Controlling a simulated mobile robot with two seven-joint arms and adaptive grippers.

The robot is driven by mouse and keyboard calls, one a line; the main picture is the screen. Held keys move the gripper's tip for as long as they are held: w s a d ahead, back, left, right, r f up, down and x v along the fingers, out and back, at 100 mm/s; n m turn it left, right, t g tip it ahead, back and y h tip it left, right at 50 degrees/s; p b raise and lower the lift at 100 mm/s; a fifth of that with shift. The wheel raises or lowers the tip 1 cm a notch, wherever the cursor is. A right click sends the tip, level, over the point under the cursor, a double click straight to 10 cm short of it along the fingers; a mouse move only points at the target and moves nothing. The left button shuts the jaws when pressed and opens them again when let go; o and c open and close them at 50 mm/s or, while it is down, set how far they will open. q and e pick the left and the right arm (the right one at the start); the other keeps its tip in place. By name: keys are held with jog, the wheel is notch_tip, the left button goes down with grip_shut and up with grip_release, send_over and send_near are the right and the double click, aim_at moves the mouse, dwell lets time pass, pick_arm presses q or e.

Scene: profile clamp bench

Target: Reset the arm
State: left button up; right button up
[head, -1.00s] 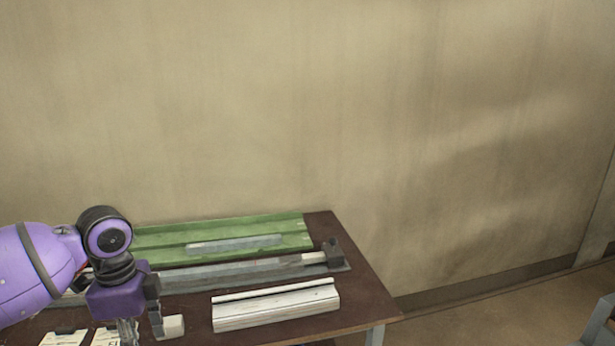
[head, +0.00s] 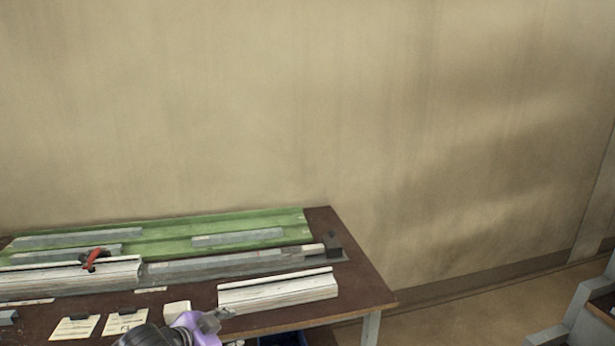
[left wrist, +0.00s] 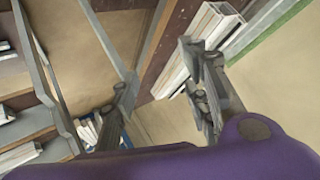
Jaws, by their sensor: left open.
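My left gripper (head: 214,321) is low in the head view, at the bench's front edge, with its purple wrist partly cut off by the picture's bottom. In the left wrist view its two fingers (left wrist: 158,75) are spread apart with nothing between them. The bench (head: 358,285) has a dark brown top. A white profile (head: 278,294) lies on it, to the right of and beyond the gripper. A longer pale profile (head: 50,278) lies at the left with a red-handled clamp (head: 94,257) on it. My right gripper is not in view.
A green tray (head: 165,232) holding grey bars (head: 238,238) lies along the wall. A grey rail (head: 225,264) lies in front of it. A small pale block (head: 177,308) and two cards (head: 124,322) are near the front. Grey shelving (left wrist: 30,125) shows in the left wrist view.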

pick_arm(q)
jog(key=s+f+n+y, duration=0.1)
jog(key=s+f+n, duration=0.2)
jog(key=s+f, duration=0.4)
jog(key=s+f+n+y+p, duration=0.1)
jog(key=s+f+n, duration=0.3)
jog(key=s, duration=1.5)
jog(key=s+a+f+n+y, duration=0.1)
jog(key=s+f+n, duration=0.2)
jog(key=s+f, duration=0.8)
jog(key=shift+s+f+g+y, duration=0.3)
jog(key=shift+s+g, duration=0.1)
jog(key=shift+s, duration=0.5)
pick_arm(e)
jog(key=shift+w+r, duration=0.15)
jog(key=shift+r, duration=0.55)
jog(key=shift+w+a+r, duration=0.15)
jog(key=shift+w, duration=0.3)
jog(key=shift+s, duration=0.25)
